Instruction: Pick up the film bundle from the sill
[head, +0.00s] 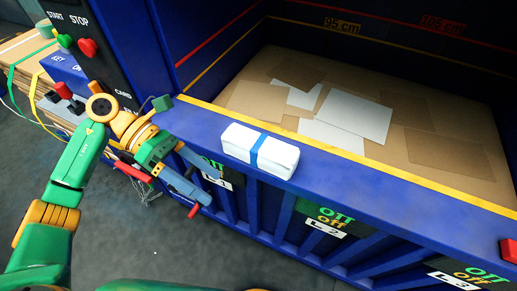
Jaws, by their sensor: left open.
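The film bundle (238,138) is a white block with a blue band around its middle. It lies on the blue sill (345,167) of the large blue machine. My left gripper (215,190) is open and empty, to the left of the bundle and a little lower in the picture. Its fingers reach toward the sill's front face and are apart from the bundle. My right gripper does not show.
Behind the sill is an open bin with cardboard and white sheets (354,116) inside. A red block (508,250) sits at the sill's right end.

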